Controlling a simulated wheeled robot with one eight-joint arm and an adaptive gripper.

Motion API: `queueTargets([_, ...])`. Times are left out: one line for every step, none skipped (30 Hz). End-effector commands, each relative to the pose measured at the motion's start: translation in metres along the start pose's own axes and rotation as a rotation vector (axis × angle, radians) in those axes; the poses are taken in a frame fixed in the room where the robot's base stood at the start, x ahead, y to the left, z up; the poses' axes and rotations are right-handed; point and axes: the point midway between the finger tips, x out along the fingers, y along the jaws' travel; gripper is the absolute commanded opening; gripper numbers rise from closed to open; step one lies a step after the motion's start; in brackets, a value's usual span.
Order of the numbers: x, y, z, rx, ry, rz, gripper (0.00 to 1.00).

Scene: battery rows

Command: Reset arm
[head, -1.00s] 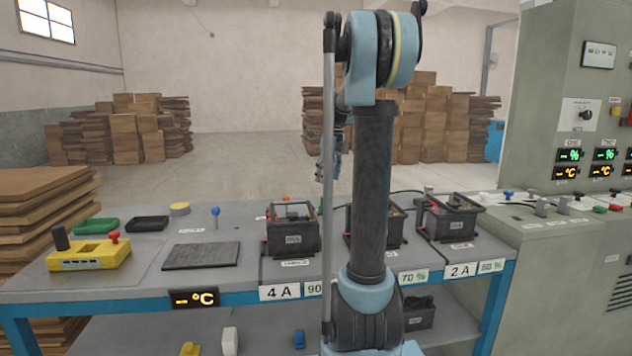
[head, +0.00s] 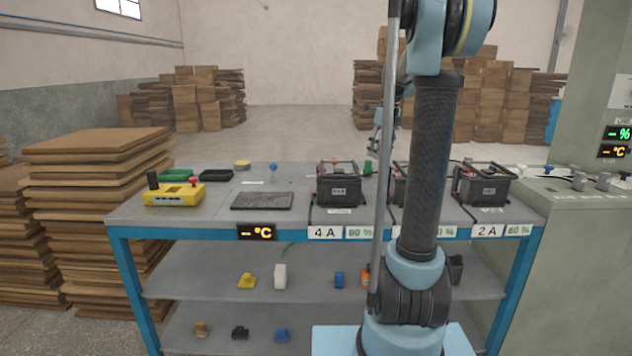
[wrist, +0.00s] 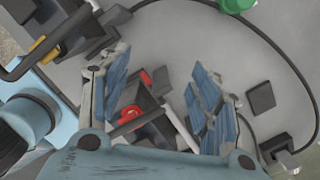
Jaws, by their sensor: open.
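My arm stands upright in front of the bench in the head view, right of centre. My gripper (wrist: 160,98) shows in the wrist view with its two blue-padded fingers spread apart. A black and grey part with a red piece (wrist: 130,114) shows between and below the fingers; I see no contact with it. In the head view my gripper (head: 378,135) is small and mostly hidden behind the arm links, above the back of the bench. Black batteries (head: 338,190) with handles stand in a row on the bench; the middle one is partly behind my arm.
The grey bench (head: 280,222) also holds a yellow device (head: 174,195), a black mat (head: 262,201) and trays. Small parts lie on the shelves below. A control cabinet (head: 590,250) stands at right, stacked boards (head: 95,160) at left. A cable curves across the wrist view.

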Motion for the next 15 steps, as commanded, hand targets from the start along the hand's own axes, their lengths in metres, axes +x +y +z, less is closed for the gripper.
queueTargets([0.0, 0.001, 0.001, -0.001, 0.0, 0.0, 0.58])
queueTargets([0.0, 0.001, 0.001, -0.003, 0.0, 0.0, 0.58])
queueTargets([0.0, 0.006, -0.002, -0.029, 0.0, -0.001, 0.58])
queueTargets([0.0, 0.01, -0.003, -0.047, 0.001, -0.002, 0.58])
queueTargets([0.001, 0.013, -0.003, -0.065, 0.001, -0.002, 0.58])
queueTargets([0.001, 0.017, -0.004, -0.09, 0.001, -0.003, 0.58])
queueTargets([0.001, 0.021, -0.005, -0.107, 0.002, -0.004, 0.58])
queueTargets([0.001, 0.024, -0.006, -0.125, 0.002, -0.005, 0.58])
queueTargets([0.001, 0.028, -0.008, -0.148, 0.002, -0.006, 0.58])
queueTargets([0.001, 0.031, -0.009, -0.167, 0.002, -0.007, 0.58])
queueTargets([0.001, 0.034, -0.011, -0.183, 0.003, -0.008, 0.58])
queueTargets([0.001, 0.038, -0.014, -0.209, 0.003, -0.009, 0.58])
queueTargets([0.001, 0.041, -0.016, -0.229, 0.004, -0.01, 0.58])
queueTargets([0.001, 0.044, -0.018, -0.248, 0.004, -0.012, 0.58])
queueTargets([0.001, 0.049, -0.021, -0.278, 0.005, -0.013, 0.58])
